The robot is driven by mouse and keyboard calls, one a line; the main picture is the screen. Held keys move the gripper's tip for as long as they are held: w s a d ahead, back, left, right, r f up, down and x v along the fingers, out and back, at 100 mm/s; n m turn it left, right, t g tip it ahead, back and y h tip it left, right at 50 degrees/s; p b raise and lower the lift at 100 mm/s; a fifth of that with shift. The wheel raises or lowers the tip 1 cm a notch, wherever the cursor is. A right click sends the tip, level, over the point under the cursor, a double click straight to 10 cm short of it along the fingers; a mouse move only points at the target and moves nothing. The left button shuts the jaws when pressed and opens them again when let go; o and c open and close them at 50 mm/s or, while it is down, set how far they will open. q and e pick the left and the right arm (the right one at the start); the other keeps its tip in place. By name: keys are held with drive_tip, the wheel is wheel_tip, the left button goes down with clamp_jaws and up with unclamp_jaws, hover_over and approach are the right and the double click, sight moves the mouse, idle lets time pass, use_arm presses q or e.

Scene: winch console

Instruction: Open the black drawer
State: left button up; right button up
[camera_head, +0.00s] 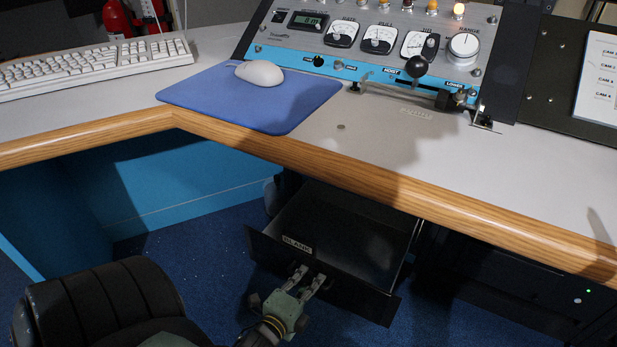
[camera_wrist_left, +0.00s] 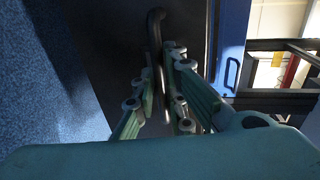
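The black drawer (camera_head: 345,232) under the desk stands pulled out, its inside visible and empty-looking. Its front panel (camera_head: 345,284) carries a white label (camera_head: 297,245). My green left gripper (camera_head: 306,283) is at the front panel from below left. In the left wrist view, the dark curved drawer handle (camera_wrist_left: 155,28) runs between the gripper's fingers (camera_wrist_left: 162,85), which are closed in around it. The fingers hide part of the handle, and exact contact is hard to see. My right gripper is in neither view.
The wood-edged desk (camera_head: 440,205) overhangs the drawer. On it are a keyboard (camera_head: 90,66), a mouse (camera_head: 259,73) on a blue pad (camera_head: 215,95), and the winch console (camera_head: 365,45). A black padded chair (camera_head: 95,305) is at lower left. Blue carpet (camera_head: 215,245) is open between.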

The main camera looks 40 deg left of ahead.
use_arm(q)
drive_tip(key=shift+o, duration=0.2)
drive_tip(key=v, duration=0.7)
drive_tip(key=shift+s, duration=0.25)
idle(0.4)
